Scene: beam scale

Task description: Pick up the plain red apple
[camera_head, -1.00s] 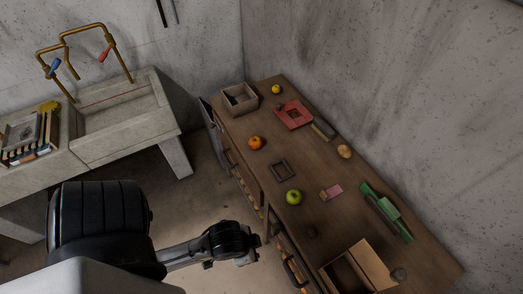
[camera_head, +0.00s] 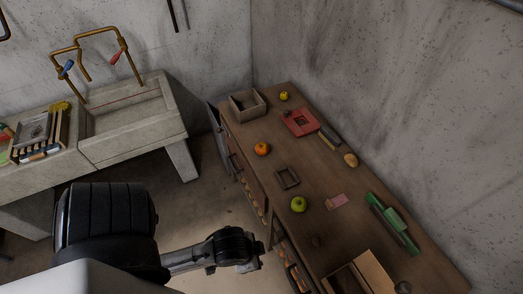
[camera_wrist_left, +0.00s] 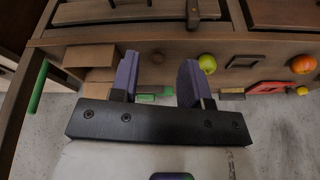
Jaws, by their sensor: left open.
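An orange-red round fruit (camera_head: 262,149) sits on the wooden table's left side. It also shows at the right of the left wrist view (camera_wrist_left: 303,64). I cannot tell whether it is the plain red apple; no other red fruit shows. A green apple (camera_head: 299,204) sits nearer, and a small yellow fruit (camera_head: 284,96) at the far end. My left gripper's purple fingers are spread and empty in the left wrist view (camera_wrist_left: 159,72), apart from the fruits. In the head view the left arm ends left of the table's near edge. My right gripper is out of view.
The table (camera_head: 325,185) holds an open box (camera_head: 247,112), a red tray (camera_head: 300,128), a small dark frame (camera_head: 286,177), a pink card (camera_head: 337,201), a brown roundish thing (camera_head: 351,160) and a green tool (camera_head: 396,226). A cardboard-like box (camera_head: 372,268) stands near. A stone sink (camera_head: 130,120) is left.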

